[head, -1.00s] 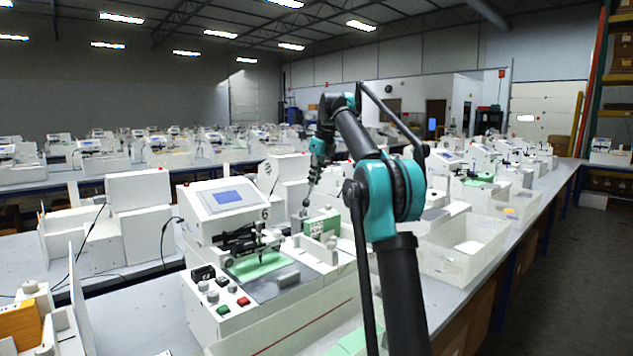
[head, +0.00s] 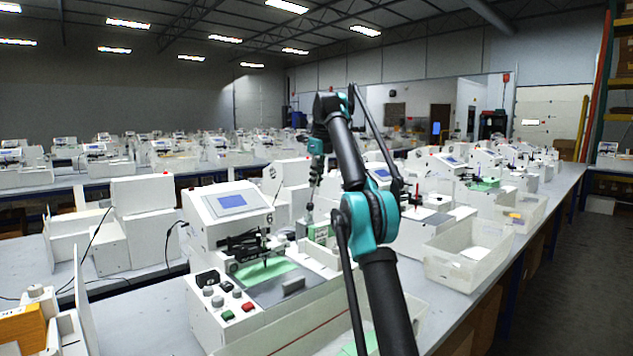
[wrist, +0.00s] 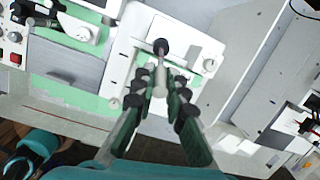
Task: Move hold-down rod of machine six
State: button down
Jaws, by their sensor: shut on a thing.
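Machine six (head: 228,203) is a white pen plotter with a blue screen and a "6" on its side, at the centre left of the head view. A black pen carriage (head: 245,245) stands over a green sheet (head: 265,272). In the wrist view, my gripper (wrist: 161,88) is shut on a pale upright rod with a dark round knob (wrist: 161,46), apparently the hold-down rod. It is over a white plate (wrist: 195,52) with green beside it. In the head view, my gripper (head: 309,208) is at the machine's right end; the rod is too small to make out there.
A white open bin (head: 470,262) stands on the table to the right of machine six. An orange box (head: 20,325) and white parts are at the front left. More plotters fill the tables behind. Control knobs and buttons (head: 228,300) are on the machine's front left.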

jog(key=shift+a, duration=0.1)
dwell(0.3)
jog(key=c, duration=1.5)
grip_release()
jog(key=shift+w, duration=0.1)
jog(key=shift+c, duration=0.2)
